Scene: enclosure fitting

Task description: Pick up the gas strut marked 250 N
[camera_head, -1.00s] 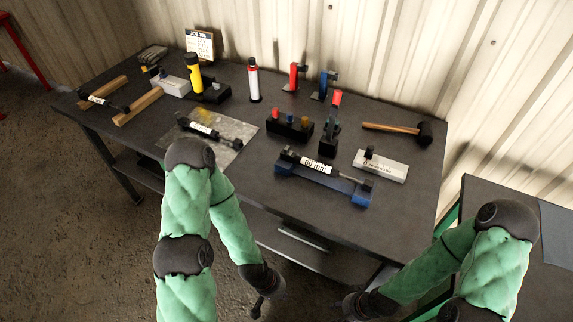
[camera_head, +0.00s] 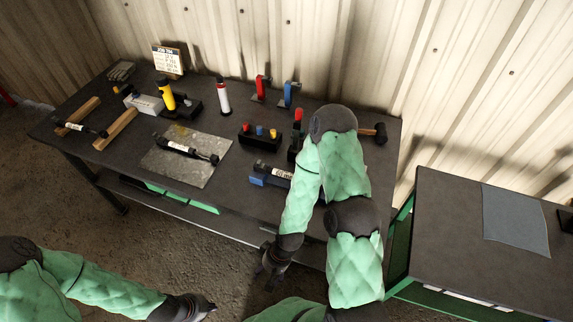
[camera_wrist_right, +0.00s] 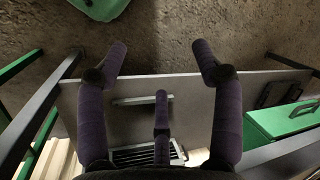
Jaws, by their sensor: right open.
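A dark gas strut with a white label (camera_head: 178,148) lies on the grey metal sheet (camera_head: 206,174). Another labelled strut (camera_head: 78,128) lies across two wooden blocks at the table's left end. A third labelled part (camera_head: 281,174) lies on a blue holder (camera_head: 257,180), mostly hidden behind my right arm. I cannot read the labels now. My right gripper (camera_head: 270,272) is open and empty, below the table's front edge. In the right wrist view my right gripper (camera_wrist_right: 160,65) has its fingers spread. My left gripper (camera_head: 207,305) is low at the bottom, away from the table; its opening is unclear.
On the table stand a yellow torch (camera_head: 166,95), a white can (camera_head: 223,97), red (camera_head: 261,89) and blue (camera_head: 287,94) tools and a black block with coloured caps (camera_head: 260,139). A side table with a grey mat (camera_head: 515,217) is at right.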

